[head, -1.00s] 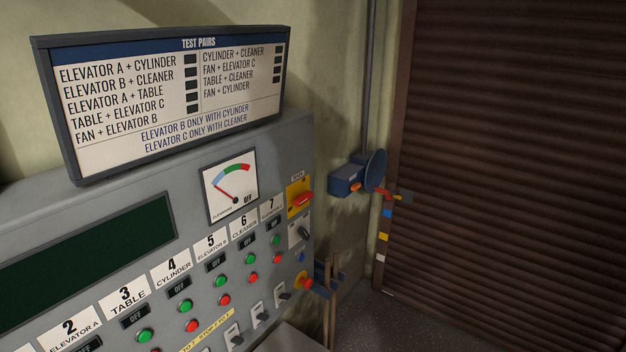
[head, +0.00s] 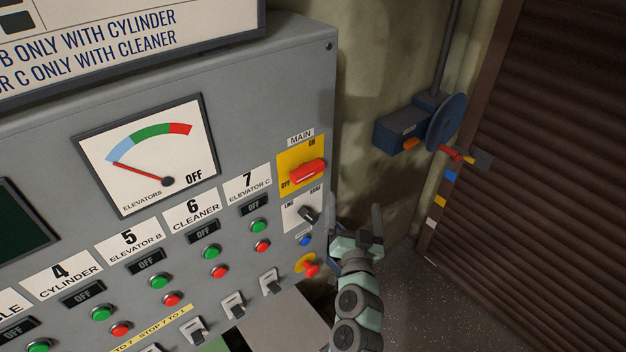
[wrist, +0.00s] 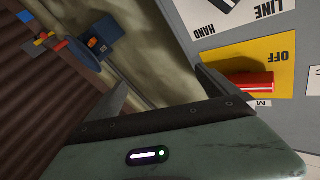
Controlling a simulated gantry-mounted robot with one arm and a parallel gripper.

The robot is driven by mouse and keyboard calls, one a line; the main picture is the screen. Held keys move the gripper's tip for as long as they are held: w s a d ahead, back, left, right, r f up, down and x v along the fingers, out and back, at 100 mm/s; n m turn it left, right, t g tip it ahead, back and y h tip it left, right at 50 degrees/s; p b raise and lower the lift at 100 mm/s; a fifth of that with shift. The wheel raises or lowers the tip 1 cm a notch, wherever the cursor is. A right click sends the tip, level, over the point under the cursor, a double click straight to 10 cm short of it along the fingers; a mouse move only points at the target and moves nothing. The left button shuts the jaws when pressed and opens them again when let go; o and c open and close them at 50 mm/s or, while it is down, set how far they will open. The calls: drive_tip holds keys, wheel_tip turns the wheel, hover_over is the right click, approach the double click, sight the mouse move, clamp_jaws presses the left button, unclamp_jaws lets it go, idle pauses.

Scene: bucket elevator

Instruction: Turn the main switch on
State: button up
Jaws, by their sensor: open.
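The main switch (head: 308,172) is a red handle on a yellow plate (head: 289,155) at the panel's right edge, marked OFF at lower left and ON at upper right. The handle lies nearly level, with one end by OFF. It also shows in the wrist view (wrist: 247,84), just beyond one finger. My gripper (head: 355,222) is open and empty, to the right of and below the switch, near the panel's edge. In the wrist view, my gripper (wrist: 158,90) has its fingers wide apart, and neither visibly grips the handle.
Below the switch are a LINE/HAND selector (head: 309,214), a blue button (head: 305,241) and a red stop knob (head: 311,269) on yellow. The gauge (head: 148,155) reads OFF. A blue wall box with a disc (head: 447,122) stands right of the panel, before a brown shutter (head: 560,170).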

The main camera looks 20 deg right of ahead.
wheel_tip(320, 180, up, 6)
drive_tip(key=a+n+t+y+b, duration=0.1)
drive_tip(key=a+n+y+b, duration=0.1)
drive_tip(key=n+y, duration=0.45)
drive_tip(key=n+g+y+b, duration=0.1)
drive_tip(key=n+y, duration=0.5)
drive_tip(key=y, duration=0.1)
approach(311, 172)
drive_tip(key=shift+h, duration=0.35)
drive_tip(key=p+x, duration=0.2)
drive_tip(key=x, duration=0.7)
drive_tip(key=shift+w+a+p, duration=0.2)
drive_tip(key=shift+a+p, duration=0.05)
drive_tip(key=shift+p, duration=0.05)
drive_tip(key=shift+c, duration=0.4)
drive_tip(key=c, duration=1.3)
